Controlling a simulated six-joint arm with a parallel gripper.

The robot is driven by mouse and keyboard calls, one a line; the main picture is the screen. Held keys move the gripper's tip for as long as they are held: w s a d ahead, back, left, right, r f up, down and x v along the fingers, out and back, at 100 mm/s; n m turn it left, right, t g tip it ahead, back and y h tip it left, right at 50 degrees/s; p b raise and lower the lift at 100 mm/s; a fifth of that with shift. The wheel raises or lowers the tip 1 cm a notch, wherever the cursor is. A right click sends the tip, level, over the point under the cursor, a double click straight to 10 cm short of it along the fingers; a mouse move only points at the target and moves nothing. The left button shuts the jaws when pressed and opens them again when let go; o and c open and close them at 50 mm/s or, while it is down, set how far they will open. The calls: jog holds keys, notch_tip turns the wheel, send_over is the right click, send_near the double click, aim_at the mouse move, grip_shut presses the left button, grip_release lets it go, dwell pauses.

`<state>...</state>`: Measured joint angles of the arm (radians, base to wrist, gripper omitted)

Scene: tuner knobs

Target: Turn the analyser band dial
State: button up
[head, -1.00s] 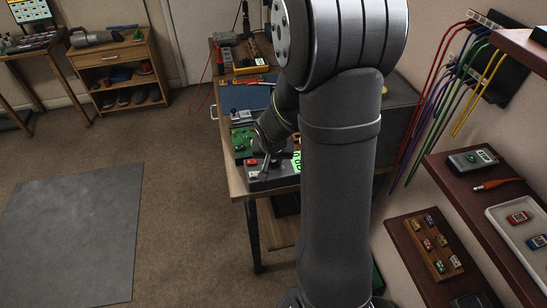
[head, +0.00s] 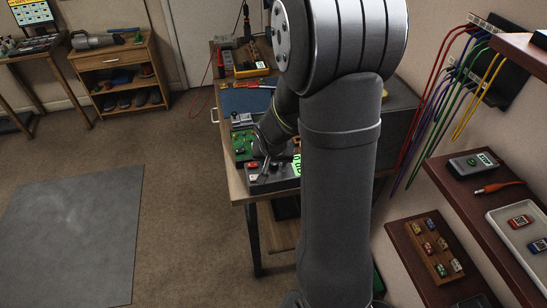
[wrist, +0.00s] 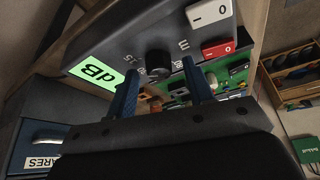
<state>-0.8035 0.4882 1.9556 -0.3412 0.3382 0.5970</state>
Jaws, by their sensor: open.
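The analyser box (head: 268,184) is a dark grey unit at the near end of the bench, with a bright green dB label (wrist: 98,73). Its face also shows in the wrist view (wrist: 127,40). One round black dial (wrist: 158,62) with pale marks around it stands on the face. My gripper (wrist: 158,70) is open, with one blue-grey finger to the left of the dial and one to the right. A gap shows on each side; I cannot tell how deep the fingers reach. In the head view my gripper (head: 266,166) is over the box, and the dial is hidden.
A red rocker switch (wrist: 220,48) and a white one (wrist: 208,13) sit on the same face, near the right finger. A green circuit board (head: 242,146) lies behind the box. A blue mat (head: 245,99) and tools lie further back.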

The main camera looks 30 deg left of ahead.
jog(key=v, duration=1.7)
jog(key=shift+r, duration=0.15)
jog(key=shift+s, duration=0.1)
jog(key=x, duration=1.7)
jog(key=v, duration=1.7)
jog(key=x, duration=1.7)
jog(key=shift+f, duration=0.3)
jog(key=shift+r+n, duration=0.1)
jog(key=shift+n, duration=0.5)
jog(key=shift+w+d+n+g+y, duration=0.1)
jog(key=shift+w+n+g+y, duration=0.2)
jog(key=shift+n, duration=0.6)
